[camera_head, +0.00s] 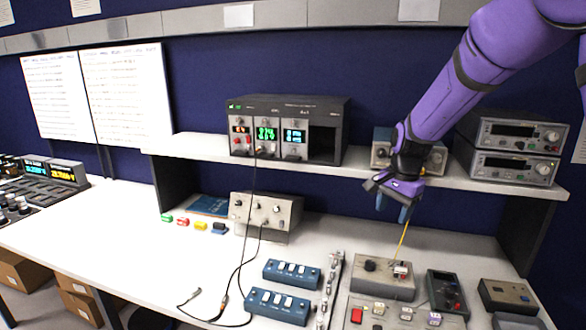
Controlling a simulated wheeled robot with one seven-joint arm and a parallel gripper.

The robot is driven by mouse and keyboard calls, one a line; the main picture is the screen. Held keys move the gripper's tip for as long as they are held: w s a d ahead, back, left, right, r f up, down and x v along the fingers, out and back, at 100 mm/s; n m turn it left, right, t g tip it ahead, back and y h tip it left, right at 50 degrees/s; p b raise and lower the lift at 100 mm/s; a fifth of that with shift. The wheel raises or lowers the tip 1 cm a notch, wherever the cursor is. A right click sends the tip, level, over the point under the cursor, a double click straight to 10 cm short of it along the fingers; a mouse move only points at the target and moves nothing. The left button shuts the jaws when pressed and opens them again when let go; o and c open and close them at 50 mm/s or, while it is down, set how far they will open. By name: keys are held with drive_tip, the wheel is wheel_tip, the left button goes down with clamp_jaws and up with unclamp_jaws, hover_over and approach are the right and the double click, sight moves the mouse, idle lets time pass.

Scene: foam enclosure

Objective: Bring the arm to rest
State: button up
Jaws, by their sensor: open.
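My purple arm reaches in from the upper right of the head view. My gripper (394,203) hangs in the air in front of the shelf's right half, fingers pointing down. Its fingers are apart and nothing shows between them. A yellow cable (402,243) runs below it to a grey box (383,278) on the bench. I cannot tell how near the gripper is to the cable's upper end.
The shelf (210,149) carries a black instrument rack (288,130) and stacked meters (508,148). On the white bench (120,232) stand a knobbed box (265,213), blue switch boxes (291,273) and a black meter (446,292). Dark leads lie mid-bench. The bench's left part is mostly clear.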

drive_tip(key=s+d+r+n+t, duration=0.2)
drive_tip(key=s+r+n, duration=0.2)
drive_tip(key=s+r, duration=0.5)
drive_tip(key=s+d+r+n+t, duration=0.1)
drive_tip(key=s+d+r+n, duration=0.15)
drive_tip(key=s+r, duration=0.7)
drive_tip(key=s+f+n+t, duration=0.1)
drive_tip(key=s+f+n, duration=0.2)
drive_tip(key=s, duration=1)
drive_tip(key=shift+s+d+f+n+h, duration=0.25)
drive_tip(key=shift+s+f+n+h, duration=0.1)
drive_tip(key=shift+h, duration=0.05)
